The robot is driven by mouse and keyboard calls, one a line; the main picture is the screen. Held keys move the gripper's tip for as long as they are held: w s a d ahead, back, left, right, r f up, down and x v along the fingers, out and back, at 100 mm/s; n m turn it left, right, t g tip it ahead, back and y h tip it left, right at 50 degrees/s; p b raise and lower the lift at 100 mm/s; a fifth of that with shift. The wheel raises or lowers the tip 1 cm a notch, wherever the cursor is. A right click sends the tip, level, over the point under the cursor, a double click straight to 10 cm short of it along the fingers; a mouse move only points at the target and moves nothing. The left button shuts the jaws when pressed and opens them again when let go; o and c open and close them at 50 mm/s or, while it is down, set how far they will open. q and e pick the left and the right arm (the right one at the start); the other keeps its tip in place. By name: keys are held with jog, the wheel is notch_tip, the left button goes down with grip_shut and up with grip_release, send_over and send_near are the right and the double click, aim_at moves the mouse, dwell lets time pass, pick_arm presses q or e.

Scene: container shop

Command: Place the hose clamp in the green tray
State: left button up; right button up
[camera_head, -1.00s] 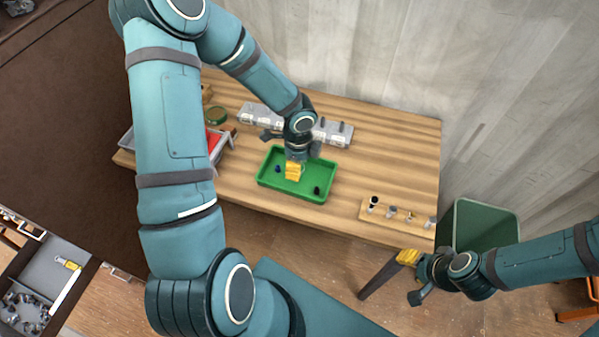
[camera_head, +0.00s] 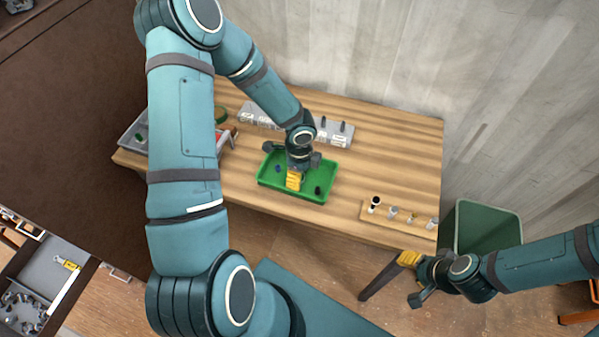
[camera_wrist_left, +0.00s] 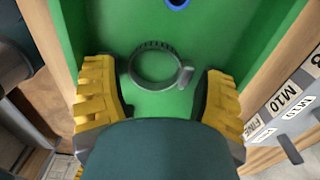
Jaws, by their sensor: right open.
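The hose clamp (camera_wrist_left: 155,65), a grey metal ring with a small screw housing, is over the floor of the green tray (camera_wrist_left: 225,40) in the left wrist view; it looks to lie there. My left gripper (camera_wrist_left: 160,95) is open, with its yellow fingers on either side of the clamp and gaps to it. In the head view this gripper (camera_head: 294,182) is low inside the green tray (camera_head: 298,197) and hides the clamp. My right gripper (camera_head: 408,258) is open and empty, off the table's front right corner.
A dark blue piece (camera_head: 277,169) and a black piece (camera_head: 318,190) lie in the tray. A labelled grey rack (camera_head: 335,141) stands behind it. A wooden strip with several small parts (camera_head: 375,212) is at the front right. A green bin (camera_head: 485,222) stands beyond the table.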

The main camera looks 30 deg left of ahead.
pick_arm(q)
jog(key=shift+r, duration=0.2)
notch_tip(320, 180, up, 12)
jog(key=p, duration=0.2)
dwell(0.7)
